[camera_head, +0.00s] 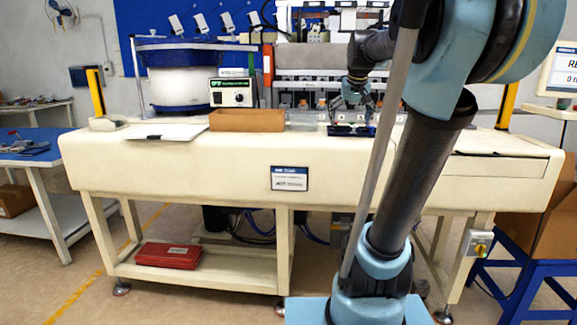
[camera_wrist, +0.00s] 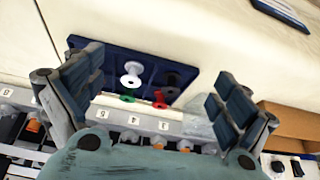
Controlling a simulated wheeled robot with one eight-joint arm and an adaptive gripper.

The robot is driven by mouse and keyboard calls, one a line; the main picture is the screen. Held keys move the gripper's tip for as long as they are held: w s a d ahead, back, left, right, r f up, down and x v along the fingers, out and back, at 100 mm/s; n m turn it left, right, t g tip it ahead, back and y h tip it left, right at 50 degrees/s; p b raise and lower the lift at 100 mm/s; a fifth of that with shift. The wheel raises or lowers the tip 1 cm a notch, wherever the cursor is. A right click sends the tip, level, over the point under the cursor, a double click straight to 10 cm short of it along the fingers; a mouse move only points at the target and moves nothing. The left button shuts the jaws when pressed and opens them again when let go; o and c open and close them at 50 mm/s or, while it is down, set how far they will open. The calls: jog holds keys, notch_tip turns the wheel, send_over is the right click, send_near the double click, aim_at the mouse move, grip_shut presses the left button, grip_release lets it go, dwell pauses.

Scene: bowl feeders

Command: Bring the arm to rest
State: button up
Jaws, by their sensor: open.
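My gripper (camera_head: 356,100) hangs from my arm over the back right half of the cream workbench (camera_head: 190,160). In the wrist view my gripper (camera_wrist: 158,82) has its two fingers spread wide with nothing between them. Beyond the fingers lies a dark blue tray (camera_wrist: 112,56) holding a white part (camera_wrist: 131,74), a black part (camera_wrist: 171,80), a green part (camera_wrist: 127,98) and a red part (camera_wrist: 159,98). The tray (camera_head: 352,131) also shows in the head view, below the gripper. The gripper appears apart from the tray.
A brown cardboard box (camera_head: 246,121), a controller box (camera_head: 231,92) and a bowl feeder (camera_head: 185,85) stand left of my gripper. Numbered slots (camera_wrist: 140,122) run along the tray's edge. A red case (camera_head: 168,255) lies on the lower shelf.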

jog(key=s+a+f+g, duration=0.2)
jog(key=s+f+g, duration=0.1)
jog(key=s+f, duration=2.5)
jog(key=shift+s+a+f+n, duration=0.3)
jog(key=shift+s+f, duration=0.05)
jog(key=shift+f, duration=0.1)
jog(key=shift+w+f, duration=0.2)
jog(key=shift+w, duration=0.25)
